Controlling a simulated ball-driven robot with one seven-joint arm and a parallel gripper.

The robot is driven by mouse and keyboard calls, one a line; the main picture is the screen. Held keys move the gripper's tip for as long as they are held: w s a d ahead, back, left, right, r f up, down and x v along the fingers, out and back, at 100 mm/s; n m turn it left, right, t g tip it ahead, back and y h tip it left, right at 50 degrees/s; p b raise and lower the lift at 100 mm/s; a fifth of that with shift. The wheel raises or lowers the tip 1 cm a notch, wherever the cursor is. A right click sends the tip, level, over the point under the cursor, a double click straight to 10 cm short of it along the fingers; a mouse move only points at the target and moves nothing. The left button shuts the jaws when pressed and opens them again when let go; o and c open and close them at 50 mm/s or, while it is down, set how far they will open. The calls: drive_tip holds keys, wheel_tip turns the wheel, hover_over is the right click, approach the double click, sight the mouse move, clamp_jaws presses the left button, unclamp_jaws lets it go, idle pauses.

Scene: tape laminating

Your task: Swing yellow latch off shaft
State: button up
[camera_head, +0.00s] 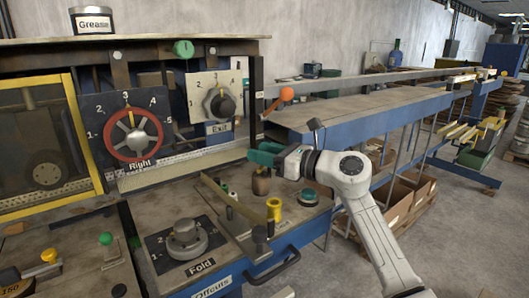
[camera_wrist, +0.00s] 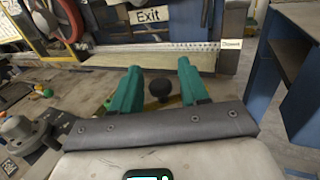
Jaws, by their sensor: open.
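My gripper (camera_head: 255,153) has teal fingers spread open and empty above the right part of the machine bench. A long dull-yellow bar (camera_head: 228,199), which may be the yellow latch, runs slantwise over the bench, left of and below my gripper. A bright yellow spool-shaped part (camera_head: 274,208) stands to its right. A brown, rounded upright part (camera_head: 260,181) is below my gripper. In the wrist view a dark round knob (camera_wrist: 159,88) shows between the two fingers of my gripper (camera_wrist: 158,68), with a yellowish strip (camera_wrist: 172,101) under it. I cannot tell which part is the shaft.
A dial labelled Fold (camera_head: 186,240) stands at the front left of the bench. A red handwheel (camera_head: 137,135) and the Exit dial (camera_head: 221,105) are on the upright panel. An orange-knobbed lever (camera_head: 286,94) sticks out near my gripper. A blue roller table (camera_head: 355,115) lies to the right.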

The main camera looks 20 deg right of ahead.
clamp_jaws()
idle(0.3)
idle(0.3)
